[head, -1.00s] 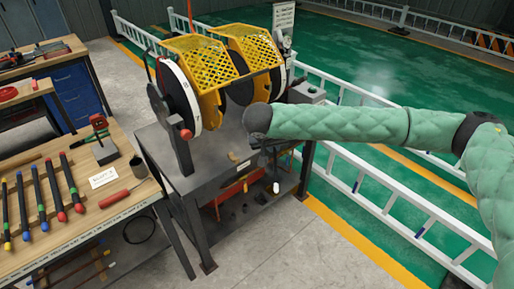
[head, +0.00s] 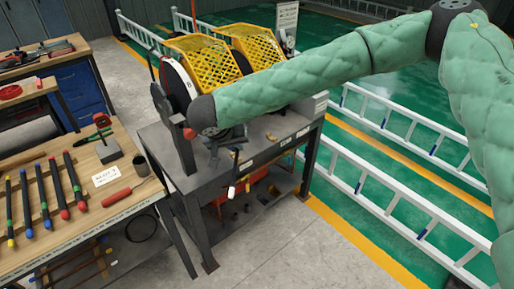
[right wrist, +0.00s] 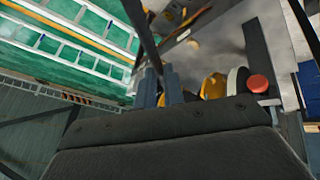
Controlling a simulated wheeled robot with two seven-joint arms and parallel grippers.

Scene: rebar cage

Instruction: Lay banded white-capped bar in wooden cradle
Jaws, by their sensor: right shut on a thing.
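My right gripper (head: 228,142) is in front of the bench grinder and shut on a dark bar (head: 236,170). The bar hangs steeply downward, with a white cap (head: 231,192) at its lower end. In the right wrist view the fingers (right wrist: 164,85) close around the dark bar (right wrist: 142,30); any band is too small to tell. The wooden cradle (head: 46,224), with slender rails, is on the left workbench, well left of the gripper. Several dark bars with yellow, blue and red ends lie across it. My left gripper is not in view.
The grinder with yellow mesh guards (head: 195,62) stands on a dark metal table (head: 262,150). On the wooden bench are a label card (head: 106,174), a red-handled tool (head: 118,195), a dark cup (head: 141,165) and a block with red-handled pliers (head: 109,151). White railings (head: 400,205) stand at right.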

